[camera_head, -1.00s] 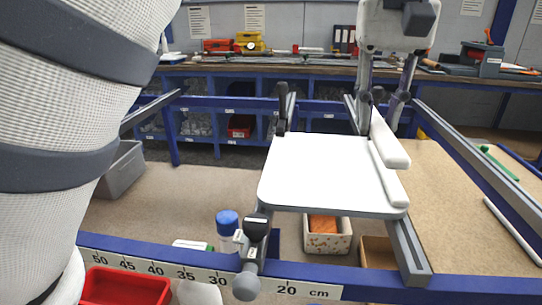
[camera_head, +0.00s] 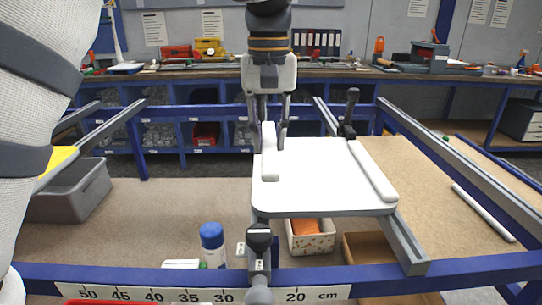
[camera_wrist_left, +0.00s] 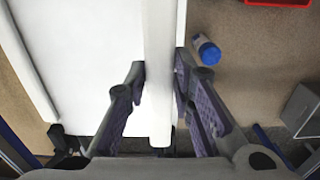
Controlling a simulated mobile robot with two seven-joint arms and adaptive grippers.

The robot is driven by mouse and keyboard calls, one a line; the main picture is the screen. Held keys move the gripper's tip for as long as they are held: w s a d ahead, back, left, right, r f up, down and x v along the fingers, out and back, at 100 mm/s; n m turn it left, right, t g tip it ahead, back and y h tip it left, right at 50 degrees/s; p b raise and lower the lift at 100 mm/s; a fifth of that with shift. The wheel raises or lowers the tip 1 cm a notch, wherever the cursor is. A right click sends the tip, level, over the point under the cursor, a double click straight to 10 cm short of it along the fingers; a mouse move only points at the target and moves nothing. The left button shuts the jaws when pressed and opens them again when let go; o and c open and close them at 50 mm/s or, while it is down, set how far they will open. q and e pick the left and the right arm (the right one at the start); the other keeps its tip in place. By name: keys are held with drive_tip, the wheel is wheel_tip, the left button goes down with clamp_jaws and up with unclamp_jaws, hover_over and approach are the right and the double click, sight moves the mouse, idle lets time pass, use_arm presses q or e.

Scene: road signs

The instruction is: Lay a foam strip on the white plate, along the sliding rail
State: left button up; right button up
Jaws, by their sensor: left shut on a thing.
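The white plate (camera_head: 310,185) lies across grey sliding rails (camera_head: 402,240) in the head view. My left gripper (camera_head: 269,143) points down at the plate's left edge, its fingers closed around a white foam strip (camera_head: 281,186). The strip runs lengthwise along that edge; whether it touches the plate I cannot tell. The left wrist view shows the held strip (camera_wrist_left: 160,85) between the fingertips (camera_wrist_left: 161,75), over one edge of the plate (camera_wrist_left: 90,60). A second white strip (camera_head: 372,170) lies along the plate's right edge. My right gripper is not in view.
A black-knobbed clamp (camera_head: 259,240) stands at the plate's front left, and a dark upright handle (camera_head: 349,108) behind it. Another white strip (camera_head: 483,212) lies at right.

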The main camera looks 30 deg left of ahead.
use_arm(q)
drive_tip(key=f, duration=0.1)
drive_tip(key=a+f, duration=0.1)
drive_tip(key=f, duration=0.2)
drive_tip(key=shift+w+a+f, duration=0.1)
drive_tip(key=shift+a+f, duration=0.2)
drive_tip(key=shift+a, duration=0.1)
drive_tip(key=shift+f, duration=0.2)
drive_tip(key=o, duration=0.8)
drive_tip(key=shift+f, duration=0.15)
wheel_tip(320, 180, up, 12)
drive_tip(key=shift+r+b, duration=0.15)
drive_tip(key=shift+b, duration=0.15)
